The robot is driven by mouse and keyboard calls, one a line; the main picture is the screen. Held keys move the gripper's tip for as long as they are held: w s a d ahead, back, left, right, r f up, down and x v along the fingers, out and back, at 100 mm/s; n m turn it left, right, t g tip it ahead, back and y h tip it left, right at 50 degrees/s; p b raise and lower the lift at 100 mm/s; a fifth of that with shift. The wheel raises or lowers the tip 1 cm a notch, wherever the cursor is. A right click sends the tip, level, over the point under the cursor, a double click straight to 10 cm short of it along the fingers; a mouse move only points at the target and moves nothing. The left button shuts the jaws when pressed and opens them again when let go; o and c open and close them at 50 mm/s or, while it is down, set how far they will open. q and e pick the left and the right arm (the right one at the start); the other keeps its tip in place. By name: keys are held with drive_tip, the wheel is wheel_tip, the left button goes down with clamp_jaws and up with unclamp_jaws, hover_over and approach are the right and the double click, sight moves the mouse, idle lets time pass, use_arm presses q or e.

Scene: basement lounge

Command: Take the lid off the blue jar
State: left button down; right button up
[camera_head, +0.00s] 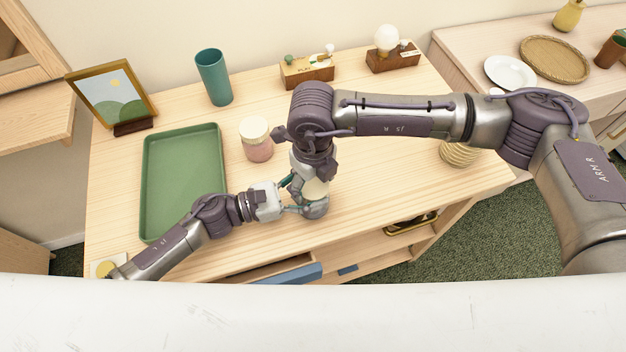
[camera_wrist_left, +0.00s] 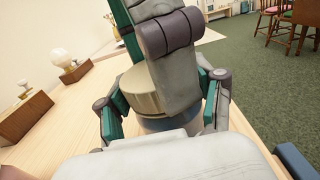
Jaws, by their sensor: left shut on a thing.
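The blue jar shows in the left wrist view, with a bluish clear body (camera_wrist_left: 156,124) under a cream lid (camera_wrist_left: 143,88). The lid appears seated on the body. In the head view the lid (camera_head: 316,188) is partly covered by my arms near the table's front edge. My left gripper (camera_head: 297,199) is shut around the jar from the left, its teal fingers on either side of the body. My right gripper (camera_head: 308,182) comes down from above against the lid. Its fingertips are mostly hidden, so its grip on the lid is unclear.
A pink jar (camera_head: 257,147) with a cream lid stands behind my left gripper. A green tray (camera_head: 150,190) lies to the left. A teal cup (camera_head: 213,78), picture frame (camera_head: 112,95) and wooden blocks (camera_head: 306,73) stand at the back. A drawer (camera_head: 290,276) is open in front.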

drive_tip(key=shift+o, duration=1.1)
